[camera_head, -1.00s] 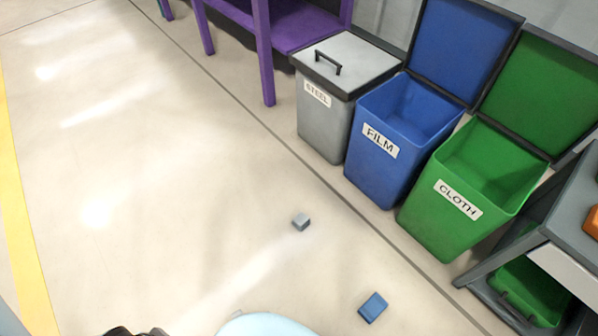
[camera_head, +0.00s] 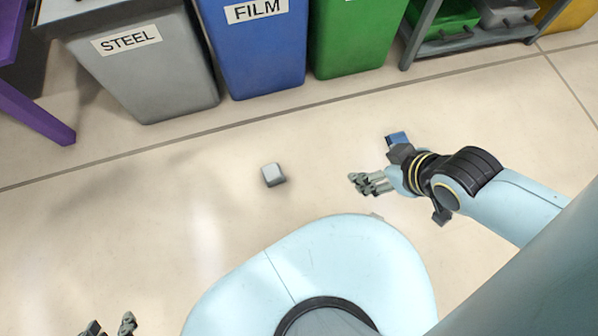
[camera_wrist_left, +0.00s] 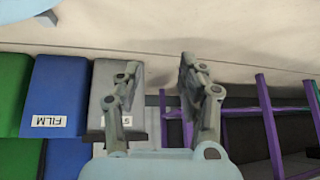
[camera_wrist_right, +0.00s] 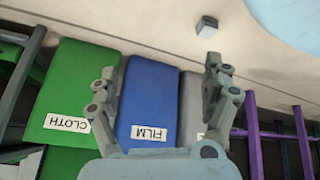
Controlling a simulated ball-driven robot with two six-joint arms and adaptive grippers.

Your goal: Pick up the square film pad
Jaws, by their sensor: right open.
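My right gripper (camera_head: 362,183) is open and empty, above the floor between the blue block and a small grey block (camera_head: 273,175). The right wrist view shows its fingers apart (camera_wrist_right: 166,75) and the grey block (camera_wrist_right: 207,25) beyond them. My left gripper (camera_head: 110,325) is at the bottom left, far from the blue block. Its fingers are apart and empty in the left wrist view (camera_wrist_left: 157,75).
The grey STEEL bin (camera_head: 150,70), blue FILM bin (camera_head: 255,60) and green CLOTH bin (camera_head: 355,40) stand in a row at the back. A dark shelf (camera_head: 470,38) stands right of them. A purple table leg (camera_head: 35,115) is at left.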

